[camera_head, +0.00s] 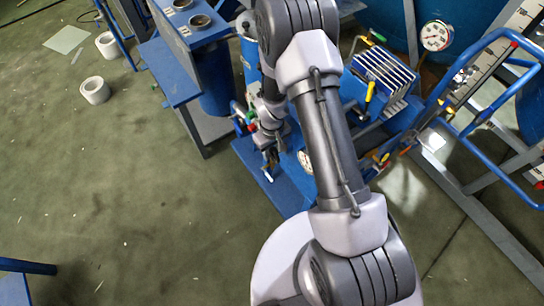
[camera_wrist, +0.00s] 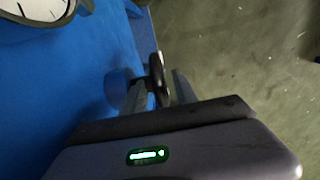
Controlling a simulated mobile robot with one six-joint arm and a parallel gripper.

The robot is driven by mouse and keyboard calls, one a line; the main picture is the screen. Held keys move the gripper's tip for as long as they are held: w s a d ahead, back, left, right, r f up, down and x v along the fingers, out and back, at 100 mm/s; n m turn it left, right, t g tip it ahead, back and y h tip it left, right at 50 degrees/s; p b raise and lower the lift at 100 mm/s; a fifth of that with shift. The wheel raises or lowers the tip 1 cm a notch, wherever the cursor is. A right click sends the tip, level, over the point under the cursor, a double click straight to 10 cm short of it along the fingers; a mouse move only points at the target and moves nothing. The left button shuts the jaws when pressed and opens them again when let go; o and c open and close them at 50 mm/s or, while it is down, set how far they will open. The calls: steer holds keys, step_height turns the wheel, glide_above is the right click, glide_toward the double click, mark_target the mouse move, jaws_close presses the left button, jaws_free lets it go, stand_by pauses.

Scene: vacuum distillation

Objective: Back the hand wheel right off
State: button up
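The hand wheel (camera_wrist: 156,70) shows in the wrist view as a dark rim seen nearly edge-on, standing beside the edge of a blue surface. My gripper (camera_wrist: 160,88) has one finger on each side of the rim. The left finger lies close to the wheel, and a narrow gap shows between the wheel and the right finger. Whether the left finger touches is unclear. In the head view, my gripper (camera_head: 270,162) points down beside the blue stand, and the wheel cannot be made out there.
A blue base plate (camera_head: 262,183) lies below my gripper. A round gauge (camera_wrist: 35,8) is at the wrist view's upper left. A blue bench (camera_head: 172,75) stands behind left, and a blue tube frame (camera_head: 470,110) is at right. White rolls (camera_head: 95,90) lie on open floor at left.

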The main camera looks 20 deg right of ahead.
steer(key=shift+f, duration=1.15)
jaws_close()
steer(key=shift+s+r+g+p, duration=0.15)
steer(key=shift+g+p, duration=0.25)
steer(key=shift+g, duration=0.2)
steer(key=shift+f+g+h, duration=0.2)
steer(key=shift+g+h, duration=0.2)
steer(key=shift+g, duration=0.2)
steer(key=shift+r+g, duration=0.1)
steer(key=shift+g, duration=0.2)
